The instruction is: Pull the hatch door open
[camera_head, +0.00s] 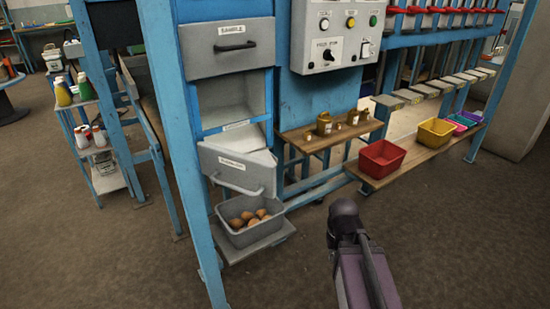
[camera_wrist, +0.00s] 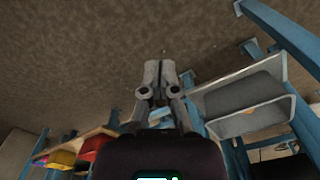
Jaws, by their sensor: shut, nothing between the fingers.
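Two grey panels with handles sit on the blue frame in the head view. The upper panel (camera_head: 228,47), labelled "SAMPLE", has a dark bar handle (camera_head: 236,45) and stands flat above an open grey recess (camera_head: 231,98). The lower panel (camera_head: 236,168) is tilted outward, with a thin handle (camera_head: 236,186) and a label too small to read surely. I cannot tell which one is the hatch door. My gripper (camera_wrist: 160,68) shows in the wrist view, its fingers together and empty, pointing over bare floor. It is apart from both panels. My arm shows at the head view's lower right.
A grey bin (camera_head: 248,234) of brown round things stands on a low shelf below the panels. A control box (camera_head: 336,36) hangs right of them. A wooden shelf (camera_head: 330,134) and a red bin (camera_head: 382,158) stand further right. The floor in front is clear.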

